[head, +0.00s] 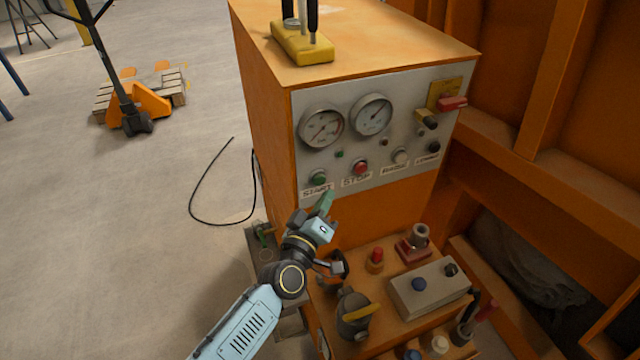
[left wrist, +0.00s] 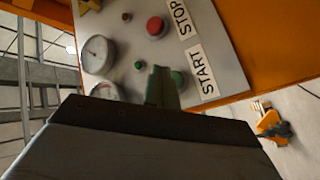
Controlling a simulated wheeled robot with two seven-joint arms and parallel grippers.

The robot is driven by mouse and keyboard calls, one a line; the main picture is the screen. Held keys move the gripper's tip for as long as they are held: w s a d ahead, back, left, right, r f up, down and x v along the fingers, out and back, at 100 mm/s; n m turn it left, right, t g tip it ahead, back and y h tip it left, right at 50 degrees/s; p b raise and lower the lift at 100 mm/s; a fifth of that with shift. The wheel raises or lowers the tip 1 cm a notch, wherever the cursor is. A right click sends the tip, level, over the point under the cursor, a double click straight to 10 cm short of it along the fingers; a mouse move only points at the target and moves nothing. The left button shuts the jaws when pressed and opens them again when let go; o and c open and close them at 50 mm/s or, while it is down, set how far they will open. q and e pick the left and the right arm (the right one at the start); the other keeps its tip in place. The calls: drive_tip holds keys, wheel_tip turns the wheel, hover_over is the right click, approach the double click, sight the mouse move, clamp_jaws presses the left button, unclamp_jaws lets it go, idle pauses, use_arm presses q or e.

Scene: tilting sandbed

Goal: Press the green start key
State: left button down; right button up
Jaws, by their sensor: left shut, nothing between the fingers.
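The green start key (head: 318,178) is a round button at the lower left of the grey control panel (head: 349,181), above a label reading START. It also shows in the left wrist view (left wrist: 178,78), partly hidden behind my finger. My left gripper (head: 326,200) is shut and empty, with green fingers pointing up at the panel just below and right of the START label. In the left wrist view the fingertips (left wrist: 160,72) overlap the button's edge; I cannot tell whether they touch it. My right gripper is not in view.
A red stop button (head: 360,167) sits right of the start key, with a pale button (head: 400,156) beyond. Two gauges (head: 321,127) are above. A lower orange deck holds a grey box (head: 428,288) and several knobs. A pallet jack (head: 135,105) stands on open floor at left.

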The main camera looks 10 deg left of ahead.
sight(325, 179)
use_arm(q)
drive_tip(key=shift+w+a, duration=0.45)
drive_tip(key=shift+w, duration=0.25)
drive_tip(key=shift+w, duration=0.1)
idle(1.5)
drive_tip(key=shift+w+a, duration=0.25)
drive_tip(key=shift+w, duration=0.05)
drive_tip(key=shift+w+a+b, duration=0.3)
drive_tip(key=shift+w+b, duration=0.05)
drive_tip(key=shift+w, duration=0.05)
idle(0.9)
drive_tip(key=shift+s+d, duration=0.1)
drive_tip(key=shift+s, duration=0.05)
drive_tip(key=shift+s+d+p, duration=0.4)
drive_tip(key=shift+s+d, duration=0.05)
drive_tip(key=shift+s, duration=0.2)
drive_tip(key=shift+s, duration=0.1)
